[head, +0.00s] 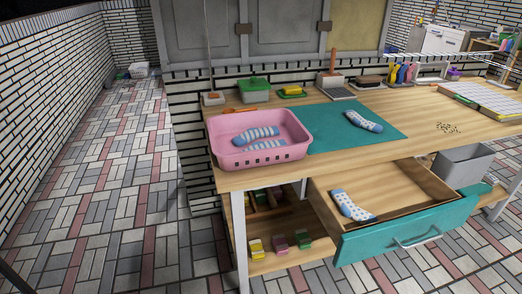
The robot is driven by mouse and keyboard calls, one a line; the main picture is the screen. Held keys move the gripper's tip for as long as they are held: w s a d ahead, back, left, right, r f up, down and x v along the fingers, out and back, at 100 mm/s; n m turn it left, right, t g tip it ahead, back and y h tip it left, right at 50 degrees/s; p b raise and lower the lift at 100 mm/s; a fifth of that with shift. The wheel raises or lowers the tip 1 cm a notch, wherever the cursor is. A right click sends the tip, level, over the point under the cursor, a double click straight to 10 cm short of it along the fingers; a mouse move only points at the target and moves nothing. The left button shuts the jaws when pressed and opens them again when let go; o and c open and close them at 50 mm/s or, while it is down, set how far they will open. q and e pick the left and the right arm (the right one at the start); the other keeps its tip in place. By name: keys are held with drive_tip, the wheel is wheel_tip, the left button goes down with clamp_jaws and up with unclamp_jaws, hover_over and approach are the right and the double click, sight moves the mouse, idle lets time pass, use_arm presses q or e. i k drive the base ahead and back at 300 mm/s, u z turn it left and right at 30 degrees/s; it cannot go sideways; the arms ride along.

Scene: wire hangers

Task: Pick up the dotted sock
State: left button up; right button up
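A white sock with blue dot-like marks (350,207) lies in the open drawer (392,204) under the table top. Another white and blue sock (363,121) lies on the teal mat (322,139); its marks also look like dots, but it is too small to be sure. A blue and white striped sock (256,134) and another striped one (264,146) lie in the pink basket (262,156). Neither of my grippers is in view.
The drawer's teal front (410,232) sticks out with a handle. A grey bin (463,165) stands to its right. Soap and brush items line the table's back edge. Small coloured blocks (280,241) sit on the lower shelf.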

sight(358, 120)
drive_tip(key=z, duration=2.45)
drive_tip(key=i, duration=3.55)
drive_tip(key=u, duration=2.6)
